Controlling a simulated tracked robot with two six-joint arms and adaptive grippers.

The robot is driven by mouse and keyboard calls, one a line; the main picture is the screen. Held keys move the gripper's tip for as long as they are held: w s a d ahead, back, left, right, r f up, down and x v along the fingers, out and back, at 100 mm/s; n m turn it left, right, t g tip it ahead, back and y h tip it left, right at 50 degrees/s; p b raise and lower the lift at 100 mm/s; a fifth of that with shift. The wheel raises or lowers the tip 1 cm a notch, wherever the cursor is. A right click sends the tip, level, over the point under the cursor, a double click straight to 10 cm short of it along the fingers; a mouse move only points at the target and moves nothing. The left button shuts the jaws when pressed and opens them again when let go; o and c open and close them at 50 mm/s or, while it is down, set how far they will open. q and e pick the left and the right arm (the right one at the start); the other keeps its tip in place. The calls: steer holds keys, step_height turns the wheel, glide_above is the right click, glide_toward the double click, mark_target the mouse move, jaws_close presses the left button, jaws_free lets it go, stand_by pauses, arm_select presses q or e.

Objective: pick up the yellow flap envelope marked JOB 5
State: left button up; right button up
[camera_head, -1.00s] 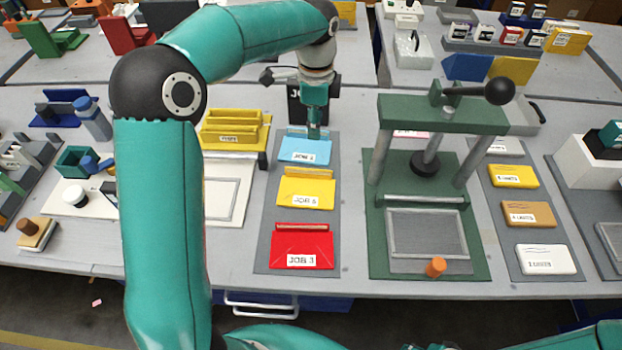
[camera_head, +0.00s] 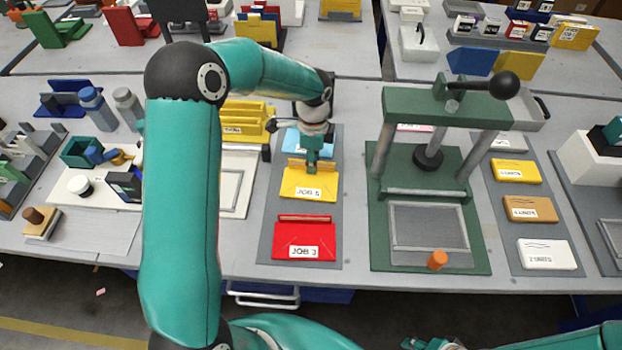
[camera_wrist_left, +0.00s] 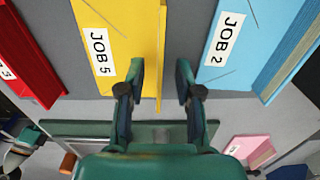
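The yellow envelope marked JOB 5 (camera_head: 309,186) lies on a grey board (camera_head: 271,235), between a light blue envelope (camera_head: 318,147) behind it and a red envelope marked JOB 3 (camera_head: 304,236) in front. My left gripper (camera_head: 311,168) points down at the yellow envelope's far edge. In the left wrist view the left gripper (camera_wrist_left: 160,80) is open and empty. Its fingers appear on either side of the raised flap of the yellow envelope (camera_wrist_left: 120,25); their height above it is unclear. The blue envelope there reads JOB 2 (camera_wrist_left: 245,40). Part of my right gripper shows at the bottom edge of the head view.
A green press (camera_head: 443,110) with posts and a black knob stands right of the board. A yellow rack (camera_head: 245,120) and a white frame (camera_head: 237,185) are to the left. Several packets lie on another grey board (camera_head: 545,225) at the right.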

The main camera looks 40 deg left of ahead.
arm_select(q)
steer(key=shift+f, duration=0.85)
jaws_close()
steer(key=shift+r, duration=0.2)
